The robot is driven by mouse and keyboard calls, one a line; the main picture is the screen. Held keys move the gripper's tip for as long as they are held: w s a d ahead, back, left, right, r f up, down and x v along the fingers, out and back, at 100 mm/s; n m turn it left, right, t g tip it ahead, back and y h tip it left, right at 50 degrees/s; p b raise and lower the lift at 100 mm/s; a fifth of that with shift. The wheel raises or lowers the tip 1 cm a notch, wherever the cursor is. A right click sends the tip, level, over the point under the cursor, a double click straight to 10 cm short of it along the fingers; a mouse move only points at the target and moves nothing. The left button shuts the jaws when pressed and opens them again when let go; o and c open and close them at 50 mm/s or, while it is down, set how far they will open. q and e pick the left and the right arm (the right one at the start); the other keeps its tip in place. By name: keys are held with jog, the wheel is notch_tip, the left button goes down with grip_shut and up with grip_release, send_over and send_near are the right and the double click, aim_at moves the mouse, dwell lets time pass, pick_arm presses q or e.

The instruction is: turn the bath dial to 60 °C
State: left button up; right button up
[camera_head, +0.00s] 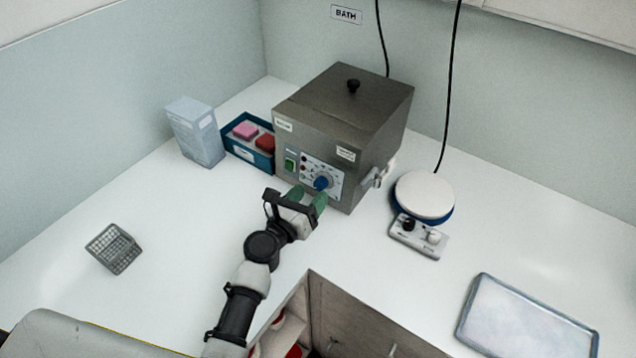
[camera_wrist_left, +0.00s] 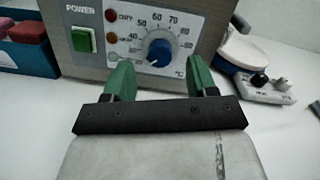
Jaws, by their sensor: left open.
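The bath (camera_head: 345,115) is a grey metal box with a lid and black knob, standing on the white counter. On its front panel is the blue dial (camera_head: 322,182), with a ring of numbers around it. In the left wrist view the dial (camera_wrist_left: 160,52) shows large, with 60 and 70 above it; a light mark sits at its lower left, too small to read surely. My left gripper (camera_head: 308,197) is open in front of the panel. Its green fingers (camera_wrist_left: 160,78) stand left and right of the dial, lower in the picture, with nothing between them. My right gripper is not in view.
A green power switch (camera_wrist_left: 83,40) is left of the dial. A blue tray (camera_head: 240,155) with pink and red blocks and a pale box (camera_head: 195,132) stand left of the bath. A hotplate (camera_head: 425,197) stands right, a metal tray (camera_head: 478,320) front right, a wire basket (camera_head: 114,249) left.

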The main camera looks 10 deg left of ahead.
aim_at(318, 187)
pick_arm(q)
jog(key=shift+x, duration=2.05)
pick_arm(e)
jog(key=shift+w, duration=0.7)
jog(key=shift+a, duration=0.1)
pick_arm(q)
jog(key=c, duration=0.9)
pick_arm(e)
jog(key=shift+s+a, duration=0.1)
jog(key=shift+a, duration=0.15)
pick_arm(q)
jog(key=shift+m, duration=0.3)
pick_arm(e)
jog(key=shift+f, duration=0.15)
